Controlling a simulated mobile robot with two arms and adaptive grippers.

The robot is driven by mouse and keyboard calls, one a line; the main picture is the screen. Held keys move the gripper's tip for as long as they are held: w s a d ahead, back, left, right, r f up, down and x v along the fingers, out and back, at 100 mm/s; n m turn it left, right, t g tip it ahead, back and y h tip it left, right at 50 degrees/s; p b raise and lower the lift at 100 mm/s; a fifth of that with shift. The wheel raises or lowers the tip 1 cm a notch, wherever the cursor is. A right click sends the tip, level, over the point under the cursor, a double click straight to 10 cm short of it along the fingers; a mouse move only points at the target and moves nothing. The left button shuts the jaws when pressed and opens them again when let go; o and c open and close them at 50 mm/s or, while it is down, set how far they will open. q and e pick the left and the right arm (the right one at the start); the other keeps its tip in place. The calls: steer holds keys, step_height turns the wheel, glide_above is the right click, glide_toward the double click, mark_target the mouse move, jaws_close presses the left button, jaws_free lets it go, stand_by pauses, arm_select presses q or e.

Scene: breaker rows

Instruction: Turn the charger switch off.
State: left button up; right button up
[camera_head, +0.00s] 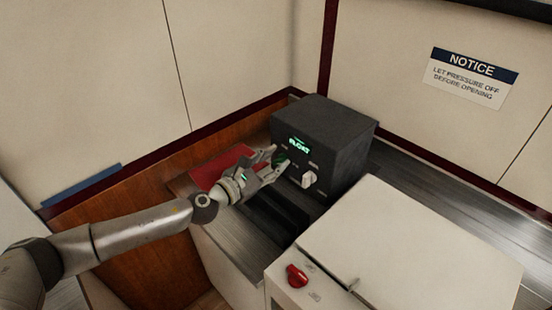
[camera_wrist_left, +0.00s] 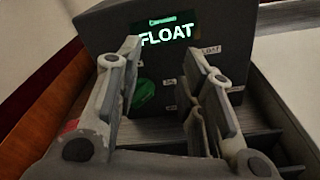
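The charger (camera_head: 345,140) is a dark box on the counter, with a lit green display reading FLOAT (camera_wrist_left: 168,36). A green switch-like part (camera_wrist_left: 143,95) is on its front face below the display, partly behind a finger in the left wrist view. A white knob (camera_head: 308,180) is lower right on the same face. My left gripper (camera_head: 282,160) is open in front of the face, fingers pointing at it. In the left wrist view its fingers (camera_wrist_left: 165,75) are apart with nothing between them, the green part just beyond. I cannot tell whether a finger touches it. My right gripper is not in view.
A red panel or mat (camera_head: 222,165) lies left of the charger. A white cabinet (camera_head: 420,240) with a red knob (camera_head: 296,275) stands in front, to the right. A notice sign (camera_head: 470,75) is on the back wall. Dark slats (camera_head: 275,215) lie before the charger.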

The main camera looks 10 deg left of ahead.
mark_target(277, 164)
arm_select(q)
steer(key=s+a+f+m+y, duration=0.1)
steer(key=s+f+m+y+p, duration=0.1)
steer(key=f+y, duration=0.1)
steer(key=s+a+f+y+p, duration=0.1)
steer(key=shift+a+f+m+y, duration=0.15)
steer(key=shift+a+m+y, duration=0.15)
steer(key=shift+a+m, duration=0.1)
steer(key=shift+a+f, duration=0.15)
steer(key=shift+f, duration=0.15)
steer(key=x, duration=1)
steer(key=shift+w, duration=0.3)
jaws_close()
